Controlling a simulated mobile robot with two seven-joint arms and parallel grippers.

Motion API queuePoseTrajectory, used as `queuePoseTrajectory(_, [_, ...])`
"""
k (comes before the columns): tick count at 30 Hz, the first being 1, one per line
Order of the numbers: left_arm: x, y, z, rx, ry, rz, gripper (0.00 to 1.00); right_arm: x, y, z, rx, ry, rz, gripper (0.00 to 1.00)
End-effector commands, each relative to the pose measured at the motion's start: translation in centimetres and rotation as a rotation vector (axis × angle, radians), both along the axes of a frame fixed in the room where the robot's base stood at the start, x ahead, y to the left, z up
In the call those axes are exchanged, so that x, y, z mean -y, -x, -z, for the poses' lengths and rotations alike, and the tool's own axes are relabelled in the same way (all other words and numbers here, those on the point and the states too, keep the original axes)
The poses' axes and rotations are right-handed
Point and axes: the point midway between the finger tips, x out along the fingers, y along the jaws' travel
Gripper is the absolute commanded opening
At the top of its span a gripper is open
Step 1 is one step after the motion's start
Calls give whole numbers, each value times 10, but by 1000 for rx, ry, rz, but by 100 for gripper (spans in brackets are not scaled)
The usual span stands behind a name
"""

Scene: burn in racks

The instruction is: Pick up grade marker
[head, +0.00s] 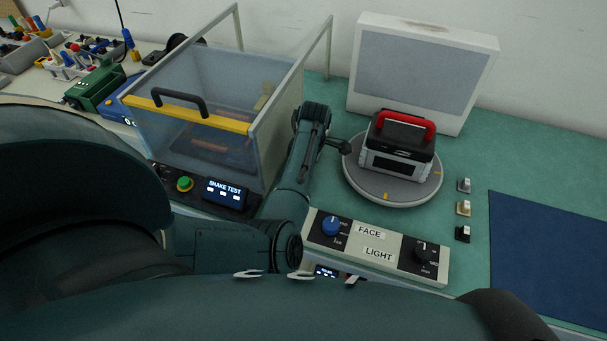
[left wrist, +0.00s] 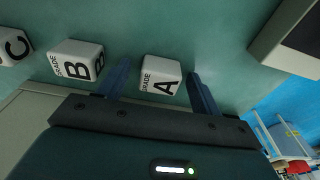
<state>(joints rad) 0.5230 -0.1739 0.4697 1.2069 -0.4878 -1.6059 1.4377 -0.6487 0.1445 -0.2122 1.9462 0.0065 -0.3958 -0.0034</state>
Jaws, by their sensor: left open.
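The grade marker A (left wrist: 161,76), a white block with a black letter, lies on the green surface in the left wrist view. My left gripper (left wrist: 163,86) is open, with one blue finger on each side of marker A; contact cannot be told. Grade marker B (left wrist: 76,61) is to its left, and grade marker C (left wrist: 14,46) is at the left edge, partly cut off. In the head view my left gripper is not clearly visible behind my arm. Small white shapes (head: 300,275) show there at the arm's edge; I cannot tell if they are markers. My right gripper is not seen.
A round turntable (head: 391,198) carries a dark device with a red handle (head: 409,121). The FACE and LIGHT control panel (head: 372,252) stands before it. A clear shake-test box (head: 200,150) is left. Three small switches (head: 463,209) and a blue mat (head: 550,255) are right.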

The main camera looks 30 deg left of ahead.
Motion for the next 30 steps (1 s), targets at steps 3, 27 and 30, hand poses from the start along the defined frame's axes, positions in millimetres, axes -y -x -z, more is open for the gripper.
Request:
queuePoseTrajectory(3, [0, 0, 0, 0, -1, 0, 61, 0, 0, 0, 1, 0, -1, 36])
queuePoseTrajectory(27, [0, -1, -1, 1, -1, 0, 17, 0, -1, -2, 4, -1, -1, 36])
queuePoseTrajectory(30, [-2, -2, -4, 2, -1, 0, 17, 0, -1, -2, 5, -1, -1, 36])
